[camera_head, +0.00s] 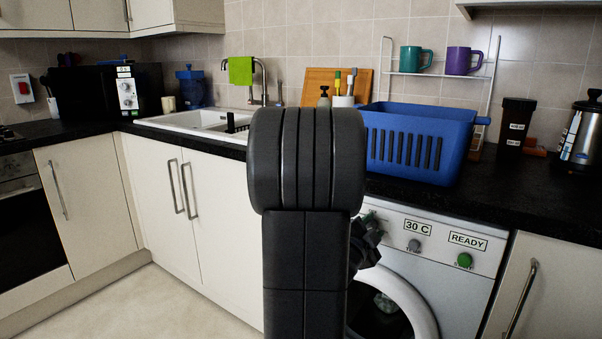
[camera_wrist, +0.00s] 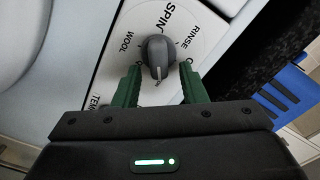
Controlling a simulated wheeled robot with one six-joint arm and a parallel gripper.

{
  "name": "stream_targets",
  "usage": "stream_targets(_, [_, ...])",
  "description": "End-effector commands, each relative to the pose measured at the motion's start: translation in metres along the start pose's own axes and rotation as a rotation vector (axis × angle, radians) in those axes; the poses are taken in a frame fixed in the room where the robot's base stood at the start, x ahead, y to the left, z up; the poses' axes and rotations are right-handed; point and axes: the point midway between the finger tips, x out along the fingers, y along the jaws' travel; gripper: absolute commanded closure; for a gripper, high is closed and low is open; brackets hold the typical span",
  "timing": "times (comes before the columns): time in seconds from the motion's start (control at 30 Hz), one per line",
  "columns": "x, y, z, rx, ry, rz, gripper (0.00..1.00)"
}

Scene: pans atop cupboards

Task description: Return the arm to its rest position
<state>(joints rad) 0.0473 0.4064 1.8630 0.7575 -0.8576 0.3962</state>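My gripper (camera_wrist: 160,82) shows in the wrist view with its two green fingers apart and nothing held between them. The fingers point at a grey dial knob (camera_wrist: 157,50) on a white panel marked SPIN, RINSE and WOOL. The knob lies at or just beyond the fingertips; I cannot tell whether they touch it. In the head view my dark arm stands upright in the middle and hides the left part of the washing machine (camera_head: 480,281).
The washing machine shows 30 C and READY labels, a grey knob (camera_head: 414,245) and a green button (camera_head: 464,260). On the black counter (camera_head: 530,190) above stand a blue crate (camera_head: 440,150), a dark jar (camera_head: 515,125) and a kettle (camera_head: 583,135). Bare floor (camera_head: 170,305) shows at the lower left.

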Motion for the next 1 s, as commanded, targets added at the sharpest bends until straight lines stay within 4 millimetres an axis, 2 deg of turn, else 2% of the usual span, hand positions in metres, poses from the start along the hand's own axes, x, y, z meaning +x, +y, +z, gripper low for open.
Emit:
stream_targets(0.17, [-0.004,0.0,0.0,0.005,0.0,0.0,0.62])
stream_targets(0.27, [-0.014,-0.001,0.0,0.011,-0.001,0.0,0.62])
stream_targets(0.7, [-0.097,-0.002,0.0,0.01,-0.004,-0.003,0.62])
stream_targets(1.0, [-0.141,-0.001,0.0,0.009,-0.004,-0.002,0.62])
